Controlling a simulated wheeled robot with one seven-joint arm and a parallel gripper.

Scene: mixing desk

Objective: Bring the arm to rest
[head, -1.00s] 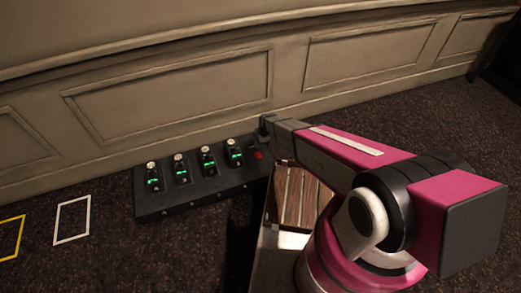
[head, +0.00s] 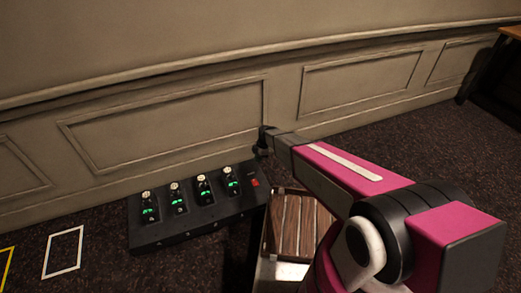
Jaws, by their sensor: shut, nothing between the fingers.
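My arm (head: 350,178) reaches from the lower right toward the left and back. Its dark end, with my gripper (head: 262,151), is small and points down near the back right corner of the mixing desk. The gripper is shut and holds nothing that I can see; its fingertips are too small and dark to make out. The black mixing desk (head: 165,239) has a row of several light-topped controls with green lights, and a red button (head: 254,183) at its right end. I cannot tell whether the gripper touches the desk.
A panelled wall (head: 360,85) runs behind the desk. A brown slatted wooden piece (head: 293,228) lies below my forearm. A white outline (head: 64,252) and a yellow outline (head: 6,268) mark the dark carpet at left. A dark-legged wooden table (head: 490,75) stands at far right.

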